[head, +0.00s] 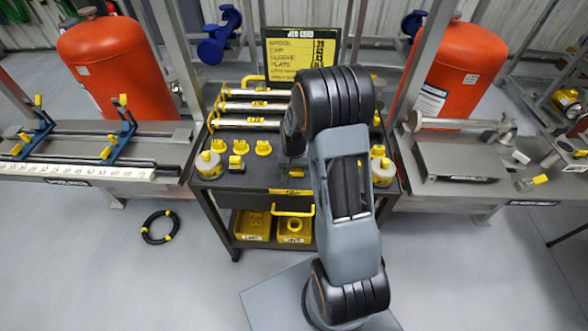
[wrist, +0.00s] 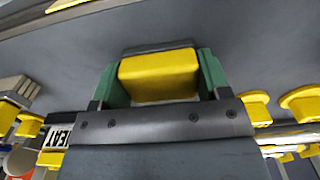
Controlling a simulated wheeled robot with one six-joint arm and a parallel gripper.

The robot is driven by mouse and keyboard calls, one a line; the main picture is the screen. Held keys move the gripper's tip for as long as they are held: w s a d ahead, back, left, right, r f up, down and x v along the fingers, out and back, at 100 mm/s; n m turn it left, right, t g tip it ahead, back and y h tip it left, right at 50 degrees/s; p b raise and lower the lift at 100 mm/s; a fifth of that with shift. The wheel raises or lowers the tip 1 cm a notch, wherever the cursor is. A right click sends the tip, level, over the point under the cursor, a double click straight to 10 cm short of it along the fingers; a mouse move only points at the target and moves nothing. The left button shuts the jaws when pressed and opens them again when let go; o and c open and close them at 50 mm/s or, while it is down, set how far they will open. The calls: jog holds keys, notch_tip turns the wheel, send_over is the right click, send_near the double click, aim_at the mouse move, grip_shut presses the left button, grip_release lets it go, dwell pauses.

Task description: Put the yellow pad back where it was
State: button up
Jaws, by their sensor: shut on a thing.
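The yellow pad (wrist: 158,78) is a rounded yellow block held between the green fingers of my gripper (wrist: 160,72) in the wrist view. A dark edge shows along the pad's far side. The gripper is shut on it, over a dark grey surface; I cannot tell whether the pad touches that surface. In the head view my arm hides the pad and most of the gripper, above the dark top of the cart (head: 258,178).
Yellow-knobbed parts (head: 237,163) and a capped grey pot (head: 208,165) stand on the cart's left; another pot (head: 383,171) stands right. Silver rollers (head: 250,107) lie behind. Yellow bins (head: 253,226) sit below. A job card (head: 300,52) stands at the back.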

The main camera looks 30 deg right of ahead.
jog(key=o, duration=0.9)
notch_tip(320, 180, up, 12)
jog(key=shift+s+a+r+n+t, duration=0.6)
jog(key=shift+s+a+r+n, duration=0.7)
jog(key=shift+s, duration=1.35)
jog(key=shift+s+a+r+n+t, duration=0.65)
jog(key=shift+s+a+r, duration=1.15)
jog(key=shift+s, duration=0.9)
jog(key=shift+s+a+r+n+t, duration=0.55)
jog(key=shift+s+a+r+n, duration=0.95)
jog(key=shift+s, duration=1.15)
jog(key=shift+a+f+m, duration=0.15)
jog(key=shift+a+m, duration=0.1)
jog(key=shift+m, duration=0.2)
